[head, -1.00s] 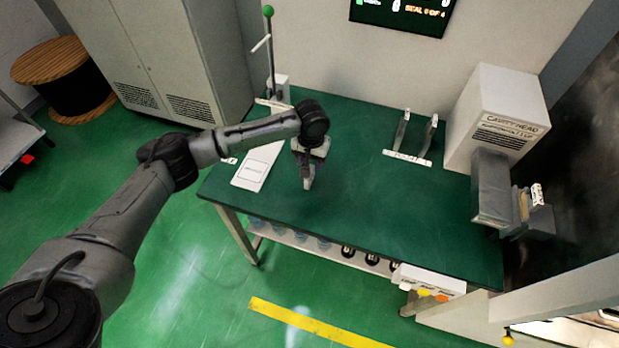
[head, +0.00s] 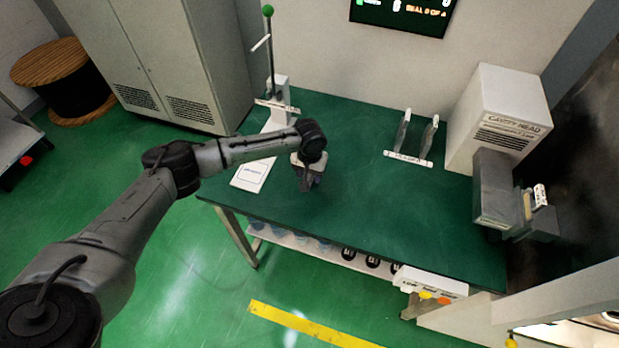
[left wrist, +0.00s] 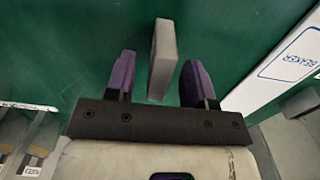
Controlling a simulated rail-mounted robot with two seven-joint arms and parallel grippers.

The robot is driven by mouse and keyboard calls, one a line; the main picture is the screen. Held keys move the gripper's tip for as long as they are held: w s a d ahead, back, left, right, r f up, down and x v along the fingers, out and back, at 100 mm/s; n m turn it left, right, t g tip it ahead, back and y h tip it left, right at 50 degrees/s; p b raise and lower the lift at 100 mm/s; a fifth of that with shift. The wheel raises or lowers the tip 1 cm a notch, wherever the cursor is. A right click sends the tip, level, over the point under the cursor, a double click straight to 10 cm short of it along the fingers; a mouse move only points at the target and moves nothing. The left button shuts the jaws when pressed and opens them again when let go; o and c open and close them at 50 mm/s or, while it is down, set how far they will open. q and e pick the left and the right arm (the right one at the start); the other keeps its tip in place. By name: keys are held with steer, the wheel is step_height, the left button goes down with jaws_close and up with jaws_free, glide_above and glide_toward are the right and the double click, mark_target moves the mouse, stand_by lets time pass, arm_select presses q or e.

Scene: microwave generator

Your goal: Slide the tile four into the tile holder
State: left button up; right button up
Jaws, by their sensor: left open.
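A grey slab-shaped piece, likely the tile (left wrist: 162,55), stands on the green bench top in the left wrist view. No number shows on it. My left gripper (left wrist: 156,62) is open, its two purple fingers on either side of the piece with a gap at each side. In the head view my left gripper (head: 308,182) points down over the left part of the bench and hides the piece. A rack with two upright grey plates (head: 408,154) and a white label strip stands at the back; I cannot tell whether it is the tile holder. My right gripper is not in view.
A white box marked "CAVITY HEAD" (head: 497,118) stands at the bench's right end, with grey blocks (head: 494,190) before it. A white panel (head: 254,174) lies left of my gripper, near a green-topped pole (head: 269,50). The middle of the green bench (head: 385,210) is clear.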

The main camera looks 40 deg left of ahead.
arm_select(q)
jaws_close()
steer(key=shift+r, duration=0.15)
stand_by(0.4)
